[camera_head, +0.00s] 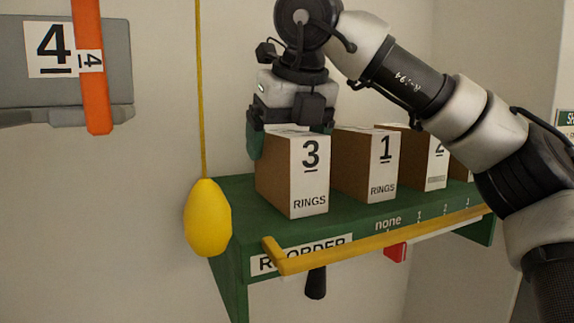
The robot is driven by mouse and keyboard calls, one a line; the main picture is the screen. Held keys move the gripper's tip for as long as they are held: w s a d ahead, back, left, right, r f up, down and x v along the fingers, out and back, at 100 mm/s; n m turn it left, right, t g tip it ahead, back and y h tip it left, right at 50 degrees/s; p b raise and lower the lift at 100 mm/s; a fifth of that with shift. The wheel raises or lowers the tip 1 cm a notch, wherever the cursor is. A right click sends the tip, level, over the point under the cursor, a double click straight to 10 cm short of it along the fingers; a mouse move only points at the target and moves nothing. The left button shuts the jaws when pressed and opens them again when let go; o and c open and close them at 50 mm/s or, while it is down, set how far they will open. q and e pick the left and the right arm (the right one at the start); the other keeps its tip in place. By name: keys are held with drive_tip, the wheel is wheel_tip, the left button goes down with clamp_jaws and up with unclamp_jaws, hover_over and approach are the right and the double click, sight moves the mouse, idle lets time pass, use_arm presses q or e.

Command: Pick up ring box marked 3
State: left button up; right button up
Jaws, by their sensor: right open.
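The ring box marked 3 (309,180) stands upright on the green shelf (240,207), at its left end. It is brown with a white front label reading "3 RINGS". My right gripper (290,138) is pointed down over the top of this box, with its jaws open. I cannot tell whether the finger touches the box. My left gripper is not in view.
Box 1 (382,178) stands just right of box 3, with more boxes beyond it. A yellow bar (390,239) runs along the shelf front. A yellow float (207,218) hangs on a cord at the shelf's left end. A grey bin marked 4 (110,75) is at upper left.

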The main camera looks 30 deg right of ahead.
drive_tip(key=shift+s, duration=0.15)
drive_tip(key=shift+f+b, duration=0.25)
drive_tip(key=shift+b, duration=0.05)
idle(0.3)
drive_tip(key=c, duration=1.1)
drive_tip(key=shift+r, duration=0.15)
